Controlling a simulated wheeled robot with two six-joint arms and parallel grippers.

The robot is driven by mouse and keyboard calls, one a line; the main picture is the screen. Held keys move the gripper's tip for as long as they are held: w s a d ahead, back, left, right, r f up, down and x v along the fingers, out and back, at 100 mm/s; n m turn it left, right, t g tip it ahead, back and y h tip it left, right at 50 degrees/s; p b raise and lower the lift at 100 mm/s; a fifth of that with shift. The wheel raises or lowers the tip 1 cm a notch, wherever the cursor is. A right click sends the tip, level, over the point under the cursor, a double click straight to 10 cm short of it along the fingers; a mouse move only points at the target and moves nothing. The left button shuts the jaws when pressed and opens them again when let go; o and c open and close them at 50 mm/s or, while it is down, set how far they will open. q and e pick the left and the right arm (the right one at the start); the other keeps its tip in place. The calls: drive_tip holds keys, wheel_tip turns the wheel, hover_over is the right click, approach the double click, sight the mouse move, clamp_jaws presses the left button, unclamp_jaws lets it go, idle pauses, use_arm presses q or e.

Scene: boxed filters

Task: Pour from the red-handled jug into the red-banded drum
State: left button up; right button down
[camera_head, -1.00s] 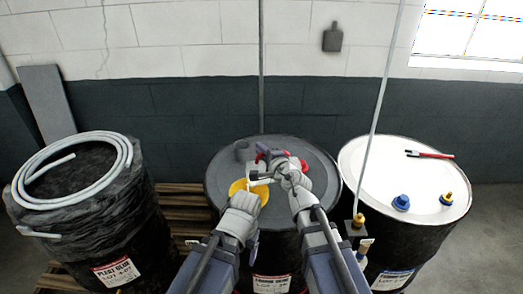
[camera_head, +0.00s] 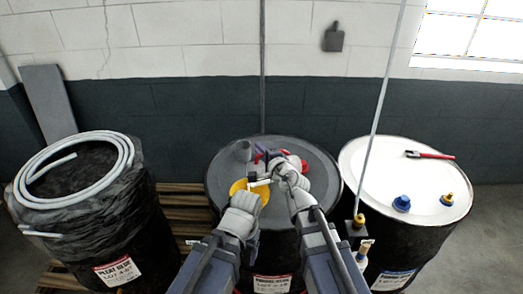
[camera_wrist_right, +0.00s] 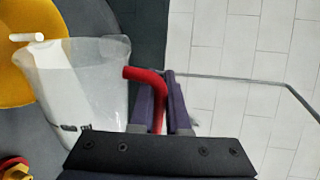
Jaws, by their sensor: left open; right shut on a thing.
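The clear jug (camera_wrist_right: 100,75) has a red handle (camera_wrist_right: 157,100). My right gripper (camera_head: 268,157) is shut on that handle, with its purple fingers on both sides of it in the right wrist view (camera_wrist_right: 172,100). The jug is above the middle drum (camera_head: 222,170), beside a yellow funnel (camera_head: 262,192) on the dark lid; its fill level is unclear. The middle drum's label (camera_head: 272,284) has a red band. My left gripper (camera_head: 252,244) is open at the drum's near side, below the funnel; its fingers are mostly hidden by its wrist.
The left drum (camera_head: 110,225), also red-labelled, carries a coiled hose (camera_head: 125,150). The right drum (camera_head: 375,165) has a white lid with blue and brass fittings and a red-handled tool (camera_head: 430,155). A grey cup (camera_head: 243,150) stands on the middle lid. A thin pole (camera_head: 380,100) rises between drums.

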drive_tip(key=shift+s+a+r+n+h+p, duration=0.2)
drive_tip(key=shift+s+a+r+n+p, duration=0.1)
drive_tip(key=shift+a+n, duration=0.35)
drive_tip(key=shift+s+a+r+n+h+p, duration=0.25)
drive_tip(key=shift+a+n, duration=0.2)
drive_tip(key=shift+a, duration=0.3)
idle(2.3)
drive_tip(key=shift+f, duration=0.1)
idle(0.4)
